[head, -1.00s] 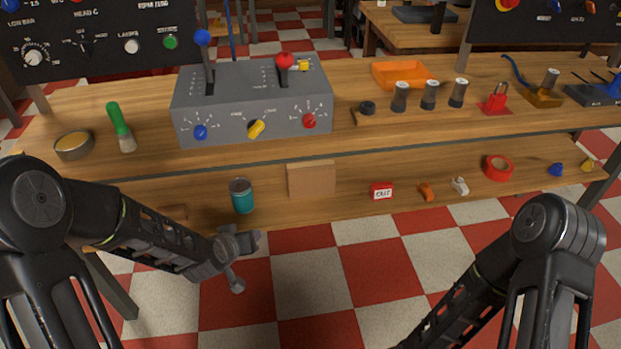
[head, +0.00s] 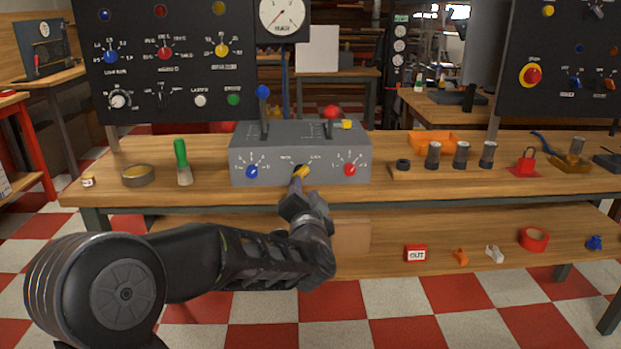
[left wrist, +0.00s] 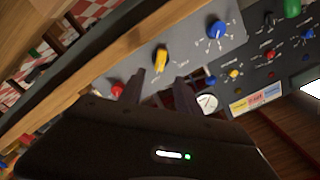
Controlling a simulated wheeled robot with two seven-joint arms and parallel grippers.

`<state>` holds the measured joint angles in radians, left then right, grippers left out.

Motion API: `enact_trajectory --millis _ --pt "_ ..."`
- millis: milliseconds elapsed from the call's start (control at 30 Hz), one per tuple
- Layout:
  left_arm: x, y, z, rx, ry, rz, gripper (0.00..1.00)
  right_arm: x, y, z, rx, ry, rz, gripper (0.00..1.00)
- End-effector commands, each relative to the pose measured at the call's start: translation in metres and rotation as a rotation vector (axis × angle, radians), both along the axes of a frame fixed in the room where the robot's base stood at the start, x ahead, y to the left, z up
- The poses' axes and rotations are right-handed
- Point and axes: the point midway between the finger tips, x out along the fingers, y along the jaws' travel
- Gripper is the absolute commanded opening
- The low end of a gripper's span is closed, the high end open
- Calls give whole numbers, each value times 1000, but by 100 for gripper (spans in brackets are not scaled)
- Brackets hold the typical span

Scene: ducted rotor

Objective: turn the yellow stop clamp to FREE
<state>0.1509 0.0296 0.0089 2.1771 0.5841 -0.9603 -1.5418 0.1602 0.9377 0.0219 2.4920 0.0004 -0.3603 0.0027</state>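The yellow stop clamp (head: 303,170) is a small knob on the front of a grey control box (head: 330,139), between a blue knob (head: 252,171) and a red knob (head: 350,169). It slants up to the right; the small labels above it are hard to read. My left gripper (head: 298,184) is in front of the clamp and partly covers it. In the left wrist view the fingers (left wrist: 159,78) are apart and empty, with the yellow clamp (left wrist: 161,58) just beyond their tips, not clearly between them. My right gripper is out of view.
Two levers, blue-topped (head: 263,92) and red-topped (head: 331,112), stand on the box. A green-handled brush (head: 181,155) and a round tin (head: 138,176) are to its left. Several dark cylinders and a red padlock (head: 526,160) are to its right. A lower shelf (head: 385,266) runs below.

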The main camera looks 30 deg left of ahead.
Motion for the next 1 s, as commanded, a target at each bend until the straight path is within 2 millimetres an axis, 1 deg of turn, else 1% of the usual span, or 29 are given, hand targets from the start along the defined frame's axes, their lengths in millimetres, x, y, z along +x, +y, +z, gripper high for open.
enact_trajectory --millis 233,367,467,800,1000 --pt "1 0 -1 -1 0 -2 40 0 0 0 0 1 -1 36" --pt "6 4 -2 -2 0 -1 40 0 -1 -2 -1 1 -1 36" --pt "14 10 -2 -2 0 -1 40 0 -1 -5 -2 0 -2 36" --pt "54 40 -3 -4 0 -2 40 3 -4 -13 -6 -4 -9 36" --pt "63 47 -1 -3 -1 -3 40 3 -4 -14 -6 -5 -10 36"
